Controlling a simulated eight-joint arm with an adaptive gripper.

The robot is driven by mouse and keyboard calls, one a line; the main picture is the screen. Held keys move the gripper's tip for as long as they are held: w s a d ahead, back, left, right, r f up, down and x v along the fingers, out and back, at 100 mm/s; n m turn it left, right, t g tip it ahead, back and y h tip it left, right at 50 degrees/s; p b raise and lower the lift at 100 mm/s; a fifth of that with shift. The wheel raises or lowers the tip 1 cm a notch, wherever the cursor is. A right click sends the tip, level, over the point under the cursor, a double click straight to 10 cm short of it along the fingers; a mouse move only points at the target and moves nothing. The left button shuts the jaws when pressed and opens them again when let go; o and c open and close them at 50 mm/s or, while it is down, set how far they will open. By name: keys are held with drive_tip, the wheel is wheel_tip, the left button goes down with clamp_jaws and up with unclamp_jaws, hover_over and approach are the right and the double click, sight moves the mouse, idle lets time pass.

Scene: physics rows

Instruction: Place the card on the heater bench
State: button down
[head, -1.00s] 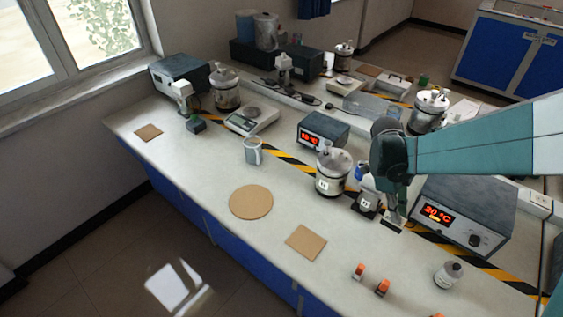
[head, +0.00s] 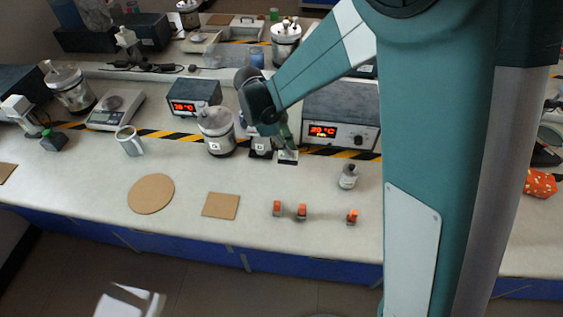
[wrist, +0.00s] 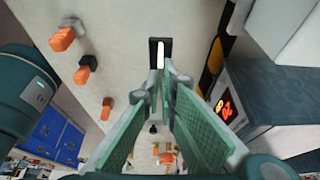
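A small black-and-white flat piece, which may be the card (head: 288,157), lies at my fingertips on the pale bench (head: 330,215), in front of a large grey box with a red temperature display (head: 345,135). In the wrist view the piece (wrist: 154,47) is a black rectangle with a white strip, just beyond my fingertips. My gripper (wrist: 163,82) points down with its green finger pads close together at the tips. Whether they touch or hold the piece is unclear. I cannot tell which thing is the heater bench. The large box (wrist: 265,100) shows right in the wrist view.
A lidded jar (head: 216,135) stands left of my gripper, with a smaller display box (head: 193,97) behind. A square board (head: 220,205) and round board (head: 151,194) lie front left.

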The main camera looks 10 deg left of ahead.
drive_tip(key=shift+f, duration=2.1)
drive_tip(key=shift+f+b, duration=0.45)
drive_tip(key=shift+f, duration=1.4)
drive_tip(key=shift+f, duration=0.2)
drive_tip(key=c, duration=2.7)
unclamp_jaws()
drive_tip(key=shift+r, duration=0.15)
drive_tip(key=p+v, duration=0.1)
drive_tip(key=v, duration=1.1)
